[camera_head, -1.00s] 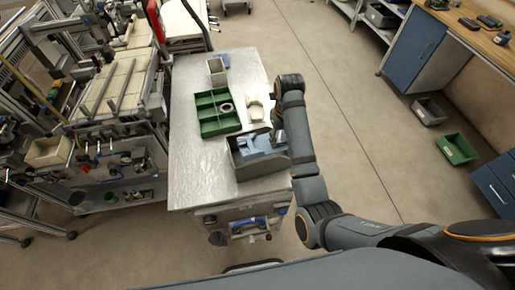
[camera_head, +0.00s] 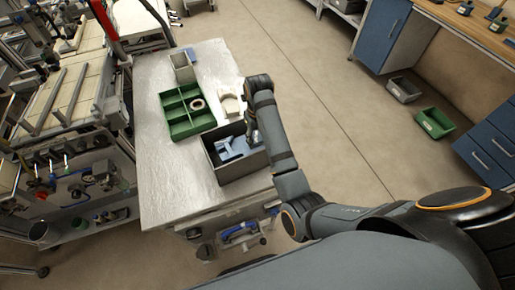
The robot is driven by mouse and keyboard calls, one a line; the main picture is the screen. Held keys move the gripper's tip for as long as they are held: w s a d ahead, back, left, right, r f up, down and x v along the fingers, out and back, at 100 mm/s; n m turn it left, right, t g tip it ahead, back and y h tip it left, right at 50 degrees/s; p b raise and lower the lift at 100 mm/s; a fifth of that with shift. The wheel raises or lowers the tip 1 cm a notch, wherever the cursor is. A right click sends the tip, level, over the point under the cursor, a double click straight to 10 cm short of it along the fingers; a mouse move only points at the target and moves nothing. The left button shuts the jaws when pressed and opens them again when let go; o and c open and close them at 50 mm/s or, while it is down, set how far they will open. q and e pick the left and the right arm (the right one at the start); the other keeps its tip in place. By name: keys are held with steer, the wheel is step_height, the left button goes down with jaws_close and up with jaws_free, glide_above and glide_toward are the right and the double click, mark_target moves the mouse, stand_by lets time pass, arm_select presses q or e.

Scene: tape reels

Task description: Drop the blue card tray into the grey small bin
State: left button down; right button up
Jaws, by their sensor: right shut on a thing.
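A dark grey open bin (camera_head: 246,170) stands near the front right edge of the metal table. Blue pieces, apparently including the blue card tray (camera_head: 229,149), show inside its walls. My right gripper (camera_head: 253,136) reaches down at the bin's right side. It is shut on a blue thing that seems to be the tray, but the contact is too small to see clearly. A smaller light grey container (camera_head: 183,70) stands at the back of the table. My left gripper is out of view.
A green divided tray (camera_head: 187,111) holding a tape reel (camera_head: 197,105) lies behind the dark bin, with a cream piece (camera_head: 230,104) beside it. The table's front left (camera_head: 170,190) is bare. Grey (camera_head: 403,89) and green (camera_head: 435,122) bins sit on the floor at right.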

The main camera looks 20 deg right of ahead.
mark_target(258, 147)
step_height(258, 147, down, 3)
steer(key=shift+s+f, duration=0.1)
steer(key=shift+f, duration=0.3)
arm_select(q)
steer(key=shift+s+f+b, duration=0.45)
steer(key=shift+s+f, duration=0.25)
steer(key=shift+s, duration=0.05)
arm_select(e)
steer(key=shift+f, duration=0.7)
steer(key=o, duration=1.2)
steer(key=shift+r, duration=0.1)
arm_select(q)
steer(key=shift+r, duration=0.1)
